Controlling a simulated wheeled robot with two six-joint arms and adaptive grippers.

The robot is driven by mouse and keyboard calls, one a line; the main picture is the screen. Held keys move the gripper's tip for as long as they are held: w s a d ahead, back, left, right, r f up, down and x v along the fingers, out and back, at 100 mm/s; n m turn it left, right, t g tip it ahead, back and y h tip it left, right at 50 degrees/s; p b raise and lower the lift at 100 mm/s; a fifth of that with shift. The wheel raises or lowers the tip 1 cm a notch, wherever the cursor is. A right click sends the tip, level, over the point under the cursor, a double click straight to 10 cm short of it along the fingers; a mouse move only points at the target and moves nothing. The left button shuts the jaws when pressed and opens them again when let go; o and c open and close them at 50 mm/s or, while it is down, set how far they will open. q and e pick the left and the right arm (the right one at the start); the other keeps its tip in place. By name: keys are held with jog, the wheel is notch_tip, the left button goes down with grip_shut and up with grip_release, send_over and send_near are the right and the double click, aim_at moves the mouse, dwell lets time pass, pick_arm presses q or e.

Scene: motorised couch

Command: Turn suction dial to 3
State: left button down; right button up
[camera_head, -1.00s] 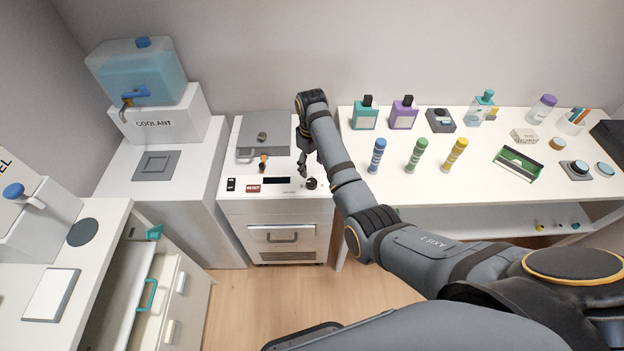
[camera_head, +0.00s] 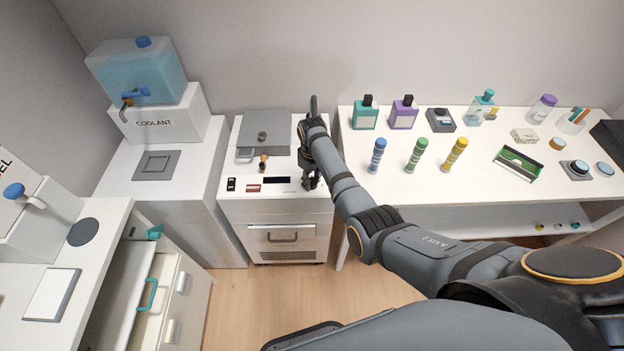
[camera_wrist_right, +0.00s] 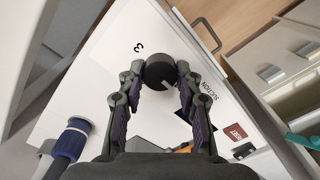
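The suction dial is a round black knob (camera_wrist_right: 160,70) on the white panel of the cabinet (camera_head: 285,205). It has a pale pointer mark on its lower right side in the wrist view. A printed "3" (camera_wrist_right: 139,47) lies to its upper left and the "SUCTION" label (camera_wrist_right: 190,100) to its lower right. My right gripper (camera_head: 310,184) is over the dial and mostly hides it in the head view. In the right wrist view, the gripper (camera_wrist_right: 160,72) has one finger on each side of the dial, close to its rim. Firm contact cannot be made out. My left gripper is out of view.
On the same panel are a red reset button (camera_head: 253,188), a dark display (camera_head: 277,180) and an orange-and-black switch (camera_head: 263,163). A grey lid (camera_head: 262,130) lies behind. The coolant stand (camera_head: 155,125) is left; a table with bottles (camera_head: 365,112) is right.

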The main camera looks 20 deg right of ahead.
jog(key=c, duration=0.5)
jog(key=shift+o, duration=0.2)
